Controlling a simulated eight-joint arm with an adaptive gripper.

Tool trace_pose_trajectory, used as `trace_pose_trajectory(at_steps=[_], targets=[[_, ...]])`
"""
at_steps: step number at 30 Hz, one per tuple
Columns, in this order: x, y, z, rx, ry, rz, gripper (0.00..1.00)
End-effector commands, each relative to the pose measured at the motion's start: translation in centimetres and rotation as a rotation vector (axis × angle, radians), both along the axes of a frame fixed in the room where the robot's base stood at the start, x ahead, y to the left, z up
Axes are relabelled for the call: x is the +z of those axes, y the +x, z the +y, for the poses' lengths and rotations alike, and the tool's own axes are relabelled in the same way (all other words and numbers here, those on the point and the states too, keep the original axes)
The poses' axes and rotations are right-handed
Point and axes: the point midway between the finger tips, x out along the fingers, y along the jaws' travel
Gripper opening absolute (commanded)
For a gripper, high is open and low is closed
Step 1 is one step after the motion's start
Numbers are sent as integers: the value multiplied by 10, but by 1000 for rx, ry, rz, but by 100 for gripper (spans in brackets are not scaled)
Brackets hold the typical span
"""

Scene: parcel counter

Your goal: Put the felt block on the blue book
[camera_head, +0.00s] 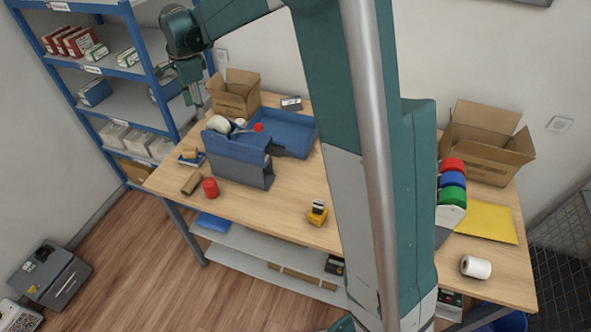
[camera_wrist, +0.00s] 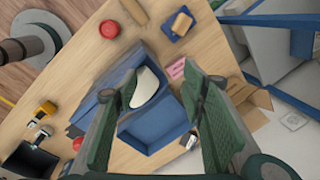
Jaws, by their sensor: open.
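A flat blue thing, apparently the blue book (camera_head: 201,163), lies at the counter's left end; it also shows in the wrist view (camera_wrist: 167,32). A small tan block (camera_wrist: 182,23) rests on it. A separate brown block (camera_head: 192,184) lies nearer the front edge, beside a red cylinder, and shows at the top of the wrist view (camera_wrist: 134,11). I cannot tell which of the two blocks is felt. My gripper (camera_head: 196,99) is open and empty, high above the counter's left end; its fingers frame the wrist view (camera_wrist: 172,88).
A grey-blue holder (camera_head: 240,165) and a blue tray (camera_head: 290,130) stand right of the book. A cardboard box (camera_head: 235,93) is behind them. The red cylinder (camera_head: 210,188) stands close to the brown block. A shelf rack (camera_head: 130,60) rises at the left. The counter's front middle is mostly clear.

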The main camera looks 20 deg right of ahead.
Motion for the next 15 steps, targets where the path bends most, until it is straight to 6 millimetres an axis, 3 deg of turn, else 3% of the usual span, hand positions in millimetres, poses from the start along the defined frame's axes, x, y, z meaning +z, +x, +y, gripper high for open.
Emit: trace_pose_trajectory(at_steps=[15], targets=[[65, -91, -47, 298, -52, -107, 41]])
